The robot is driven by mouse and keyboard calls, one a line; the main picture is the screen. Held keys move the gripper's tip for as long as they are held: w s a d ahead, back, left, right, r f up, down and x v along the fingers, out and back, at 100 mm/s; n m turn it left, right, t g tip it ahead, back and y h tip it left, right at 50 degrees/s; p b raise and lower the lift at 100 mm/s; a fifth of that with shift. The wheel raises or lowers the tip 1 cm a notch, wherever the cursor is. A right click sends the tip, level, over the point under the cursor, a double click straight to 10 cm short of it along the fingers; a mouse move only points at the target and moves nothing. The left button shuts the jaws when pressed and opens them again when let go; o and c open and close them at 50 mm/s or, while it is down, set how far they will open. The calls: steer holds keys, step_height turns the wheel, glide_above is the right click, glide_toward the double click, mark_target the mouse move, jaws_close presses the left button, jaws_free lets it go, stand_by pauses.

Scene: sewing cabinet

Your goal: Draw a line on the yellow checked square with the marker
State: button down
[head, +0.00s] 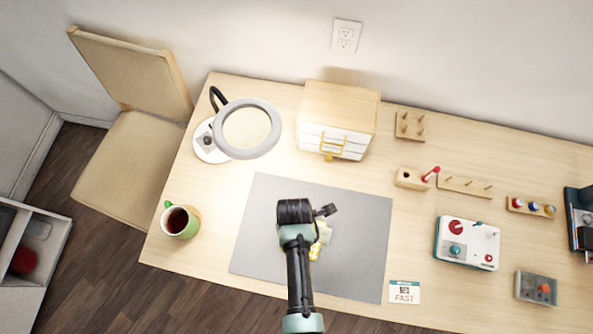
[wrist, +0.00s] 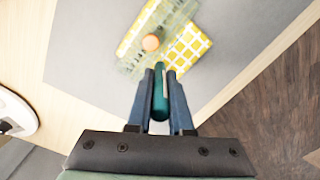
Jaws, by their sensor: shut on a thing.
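The yellow checked square (wrist: 188,50) lies on the grey mat (wrist: 95,45), partly under a clear yellowish template with an orange round knob (wrist: 150,43). In the head view a small part of the yellow square (head: 315,252) shows beside my arm. My gripper (wrist: 160,80) is shut on a dark teal cylinder, seemingly the marker (wrist: 160,98). In the wrist view the marker's far end is just short of the square's lower edge; I cannot tell its height or whether it touches. In the head view my arm hides my fingers and the marker.
A green mug (head: 180,221) and a ring lamp (head: 247,129) stand at the left. A small drawer cabinet (head: 338,118) is behind the mat. A wooden block with a red stick (head: 410,180), spool racks and a white device (head: 467,243) are at the right. Most of the mat is clear.

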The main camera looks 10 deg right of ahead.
steer(key=shift+w+a, duration=0.35)
steer(key=shift+a, duration=0.35)
stand_by(0.8)
steer(key=shift+r+p, duration=0.3)
steer(key=shift+p, duration=0.15)
stand_by(0.7)
step_height(320, 180, up, 4)
steer(key=p, duration=0.4)
steer(key=shift+r, duration=0.25)
steer(key=shift+w, duration=0.1)
